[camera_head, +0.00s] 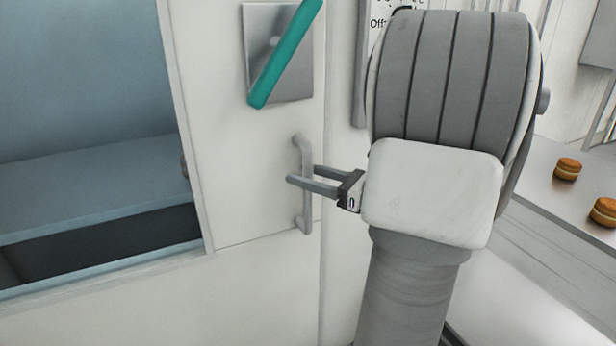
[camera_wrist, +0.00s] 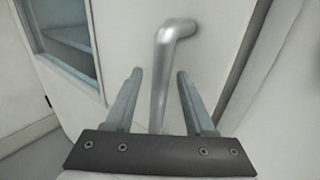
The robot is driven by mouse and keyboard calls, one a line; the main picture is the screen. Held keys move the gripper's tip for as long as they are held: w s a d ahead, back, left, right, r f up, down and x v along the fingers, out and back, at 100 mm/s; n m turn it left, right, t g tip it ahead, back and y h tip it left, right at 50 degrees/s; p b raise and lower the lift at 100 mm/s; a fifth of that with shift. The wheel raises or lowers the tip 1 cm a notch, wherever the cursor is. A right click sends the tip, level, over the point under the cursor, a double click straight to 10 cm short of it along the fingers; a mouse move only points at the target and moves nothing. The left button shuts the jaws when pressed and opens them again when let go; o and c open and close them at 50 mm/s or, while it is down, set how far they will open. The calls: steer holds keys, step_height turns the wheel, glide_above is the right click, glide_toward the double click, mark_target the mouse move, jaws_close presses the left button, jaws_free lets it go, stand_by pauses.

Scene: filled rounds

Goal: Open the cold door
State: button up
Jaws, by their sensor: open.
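The cold door (camera_head: 235,170) is a white door with a large window on its left, and it looks shut. Its grey vertical bar handle (camera_head: 306,215) is near the door's right edge. A teal lever (camera_head: 285,55) on a metal plate sits above the handle, tilted up to the right. My gripper (camera_head: 302,175) is open, its two fingers at the handle's upper half. In the wrist view the handle (camera_wrist: 160,85) runs between the two spread fingers of my gripper (camera_wrist: 158,75). I cannot tell whether either finger touches it.
Right of my arm a pale counter (camera_head: 545,160) bears round filled biscuits, one of them (camera_head: 567,169) near its back. A panel with "Off" lettering (camera_head: 380,22) is on the wall behind my arm. Through the door's window a bluish shelf (camera_head: 90,190) shows.

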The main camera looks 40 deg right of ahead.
jaws_close()
stand_by(1.4)
